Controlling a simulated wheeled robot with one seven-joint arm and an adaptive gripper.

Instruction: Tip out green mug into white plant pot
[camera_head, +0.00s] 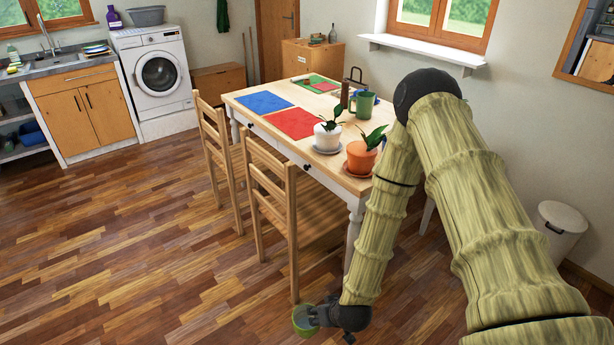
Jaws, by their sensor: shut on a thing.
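My gripper (322,316) is low at the bottom centre, in front of the nearer chair. It is shut on a round green vessel (304,322), held above the floor and well away from the table. The vessel's open top shows; its contents and any handle cannot be made out. A green mug (365,105) with a handle stands upright on the table, near my arm. The white plant pot (327,138) holds a leafy plant and stands on a saucer near the table's front edge. My gripper touches neither of these.
An orange plant pot (361,158) stands right of the white one on the table (250,97). Blue (264,102) and red (290,124) mats lie left. Two wooden chairs (290,210) line the table's front side. A white bin (560,222) stands right. The floor at left is clear.

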